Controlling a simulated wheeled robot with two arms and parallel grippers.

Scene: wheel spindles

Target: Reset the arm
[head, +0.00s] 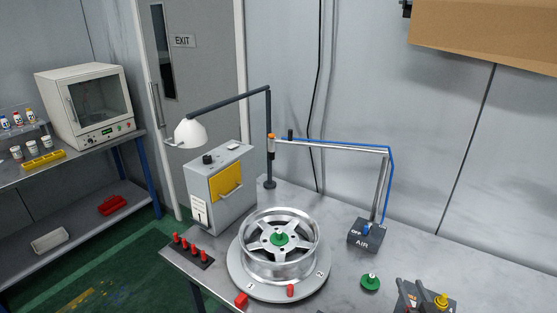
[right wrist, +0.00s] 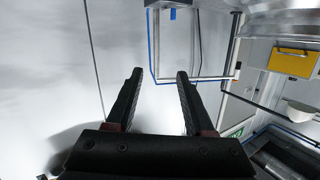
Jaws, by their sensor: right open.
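The silver jointed arm (head: 340,147) with a blue hose rises from the dark AIR box (head: 365,236) on the bench. Its upper link reaches left over the back of the bench and ends in an orange and black tip (head: 271,146), with a short black knob beside it. The tip is behind and above the wheel. Part of the silver link and blue hose also shows in the right wrist view (right wrist: 190,79). My right gripper (right wrist: 155,73) is open and empty, with the pale wall behind its fingers. My left gripper is not in view.
A silver wheel (head: 279,245) lies on a round turntable (head: 300,292). A lamp (head: 190,132) and grey cabinet (head: 222,190) stand at the left. Red pegs (head: 192,250) line the front left edge.

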